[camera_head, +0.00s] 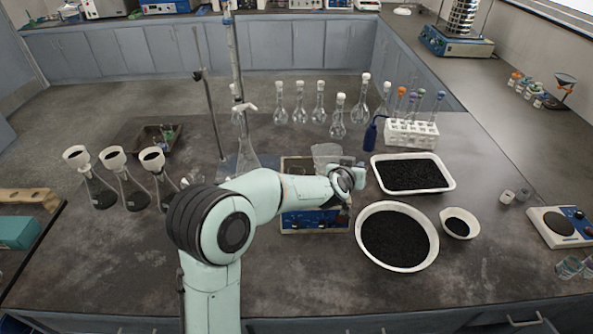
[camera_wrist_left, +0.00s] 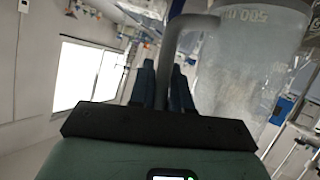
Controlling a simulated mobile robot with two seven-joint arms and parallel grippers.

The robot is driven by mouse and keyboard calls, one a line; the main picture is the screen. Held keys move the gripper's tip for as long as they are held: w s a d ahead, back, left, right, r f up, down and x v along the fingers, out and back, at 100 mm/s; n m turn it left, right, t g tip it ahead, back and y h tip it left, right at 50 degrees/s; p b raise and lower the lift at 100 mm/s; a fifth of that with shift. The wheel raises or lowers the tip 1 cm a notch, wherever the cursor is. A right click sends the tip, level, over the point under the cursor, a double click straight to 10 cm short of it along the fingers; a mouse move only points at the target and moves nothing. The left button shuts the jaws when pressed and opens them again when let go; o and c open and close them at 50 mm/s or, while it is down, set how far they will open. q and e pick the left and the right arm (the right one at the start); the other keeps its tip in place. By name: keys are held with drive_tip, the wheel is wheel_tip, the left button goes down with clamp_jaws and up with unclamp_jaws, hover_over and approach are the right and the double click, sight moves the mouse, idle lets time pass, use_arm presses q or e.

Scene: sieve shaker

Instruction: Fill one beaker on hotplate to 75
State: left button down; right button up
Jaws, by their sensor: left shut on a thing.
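My left arm reaches across the bench, and its gripper (camera_head: 350,181) is above the right side of the hotplate (camera_head: 315,220), which has a blue front. In the left wrist view the gripper (camera_wrist_left: 166,85) is shut on the grey handle of a clear graduated beaker (camera_wrist_left: 250,65). Its marking reads upside down in that view. In the head view this beaker (camera_head: 326,154) shows just behind my wrist, above the hotplate's rear. Its contents cannot be told. My forearm hides part of the hotplate, and I cannot make out another beaker on it. My right gripper is not in view.
A black-filled rectangular tray (camera_head: 451,182), a round bowl (camera_head: 432,252) and a small bowl (camera_head: 475,231) lie to the right. Several flasks with funnels (camera_head: 103,193) stand left. A burette stand (camera_head: 209,110), stoppered flasks (camera_head: 337,124) and a tube rack (camera_head: 411,134) stand behind.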

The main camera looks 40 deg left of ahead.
use_arm(q)
drive_tip(key=shift+d+f+m+y, duration=0.1)
drive_tip(key=shift+d+m+y, duration=0.45)
drive_tip(key=shift+m, duration=0.15)
